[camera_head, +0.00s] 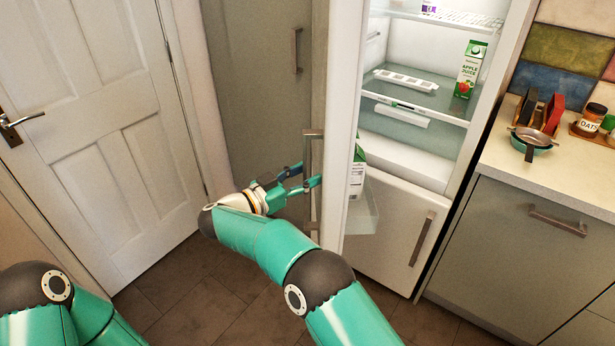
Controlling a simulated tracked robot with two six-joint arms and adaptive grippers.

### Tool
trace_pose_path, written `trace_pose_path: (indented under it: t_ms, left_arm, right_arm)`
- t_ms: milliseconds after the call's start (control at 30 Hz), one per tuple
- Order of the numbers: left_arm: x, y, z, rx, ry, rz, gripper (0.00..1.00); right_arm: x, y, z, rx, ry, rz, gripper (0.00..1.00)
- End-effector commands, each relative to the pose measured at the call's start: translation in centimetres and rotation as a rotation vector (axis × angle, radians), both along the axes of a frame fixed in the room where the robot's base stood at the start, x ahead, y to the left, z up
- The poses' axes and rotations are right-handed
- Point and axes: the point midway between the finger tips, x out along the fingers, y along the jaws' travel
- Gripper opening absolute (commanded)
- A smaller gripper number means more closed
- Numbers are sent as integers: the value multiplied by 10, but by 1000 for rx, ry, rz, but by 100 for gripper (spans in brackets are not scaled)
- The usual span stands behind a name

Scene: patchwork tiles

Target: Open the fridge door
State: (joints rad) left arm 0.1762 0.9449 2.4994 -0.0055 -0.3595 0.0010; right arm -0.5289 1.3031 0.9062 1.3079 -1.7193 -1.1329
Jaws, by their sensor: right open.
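The fridge door (345,110) stands open, swung out toward me, and I see it nearly edge-on. Its upright metal handle (311,150) is on the door's left face. My right gripper (305,178) is open at the handle, with its fingers pointing right toward the door. I cannot tell whether the fingers touch the handle. The fridge interior (405,60) shows, with a white egg tray (405,81) and an apple juice carton (469,70) on a glass shelf. My left arm shows at the lower left, but its gripper is out of view.
A lower fridge drawer front (395,225) is shut. A counter (560,175) on the right holds a small pan (531,139) and a jar (591,119). A white room door (100,110) stands on the left. The tiled floor (205,310) between is clear.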

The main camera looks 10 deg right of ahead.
Motion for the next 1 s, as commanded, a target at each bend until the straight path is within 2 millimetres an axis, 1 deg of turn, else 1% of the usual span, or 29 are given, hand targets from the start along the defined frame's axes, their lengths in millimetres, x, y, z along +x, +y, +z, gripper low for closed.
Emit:
trace_pose_path:
  t_ms: [167,400,533,700,1000]
  left_arm:
    - [0,0,0,0,0,0,40]
    - [0,0,0,0,0,0,40]
    - [0,0,0,0,0,0,40]
    - [0,0,0,0,1,0,40]
    - [0,0,0,0,1,0,40]
  right_arm:
    - [0,1,23,3,-4,1,48]
    - [0,1,66,3,-4,0,48]
    - [0,0,84,2,-3,-1,48]
    - [0,0,95,1,-1,0,48]
    - [0,0,96,-1,1,-1,48]
